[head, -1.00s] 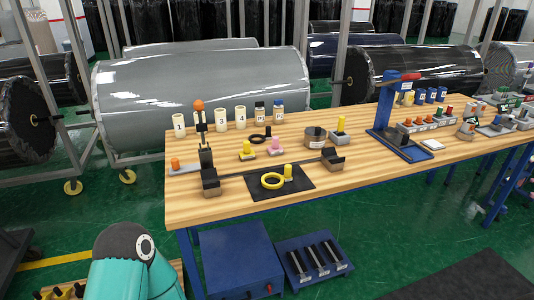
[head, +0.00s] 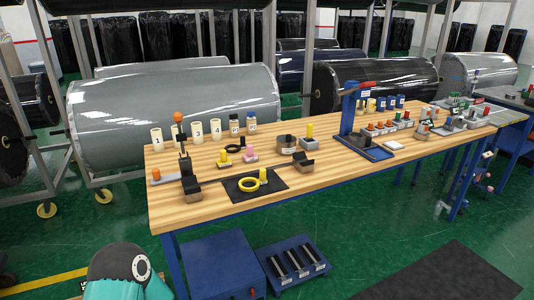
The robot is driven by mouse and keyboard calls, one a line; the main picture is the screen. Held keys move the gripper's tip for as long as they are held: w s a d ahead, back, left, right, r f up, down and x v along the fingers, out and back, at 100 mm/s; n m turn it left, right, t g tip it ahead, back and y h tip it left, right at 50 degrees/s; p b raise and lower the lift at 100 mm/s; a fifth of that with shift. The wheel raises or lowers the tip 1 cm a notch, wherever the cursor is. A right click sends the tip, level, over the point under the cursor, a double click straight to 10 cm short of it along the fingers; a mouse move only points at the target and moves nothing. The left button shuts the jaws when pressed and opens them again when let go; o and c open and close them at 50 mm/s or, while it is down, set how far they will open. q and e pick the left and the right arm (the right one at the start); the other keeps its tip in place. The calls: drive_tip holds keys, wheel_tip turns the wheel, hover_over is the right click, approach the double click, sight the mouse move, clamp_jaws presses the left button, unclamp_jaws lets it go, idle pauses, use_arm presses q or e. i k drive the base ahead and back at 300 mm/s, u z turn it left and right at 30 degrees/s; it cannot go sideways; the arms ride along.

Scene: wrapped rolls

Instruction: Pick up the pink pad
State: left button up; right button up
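The pink pad (head: 249,157) appears as a small pink piece on the wooden table (head: 340,172), with a small pink upright part on it. It sits between a yellow piece (head: 224,158) on its left and a round metal tin (head: 286,144) on its right. Nothing of mine touches it. Neither of my grippers is in view. Only a teal and dark link of my arm shows at the bottom left, well below the table.
A black mat (head: 274,192) with a yellow ring (head: 249,184) lies in front of the pad. Black-topped blocks (head: 191,190) (head: 303,163) stand on either side. Numbered cream cylinders (head: 197,133) line the back edge. A blue stand (head: 348,116) is farther right.

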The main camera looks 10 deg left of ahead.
sight(251, 157)
drive_tip(key=z, duration=0.25)
drive_tip(key=i, duration=1.5)
drive_tip(key=u, duration=0.45)
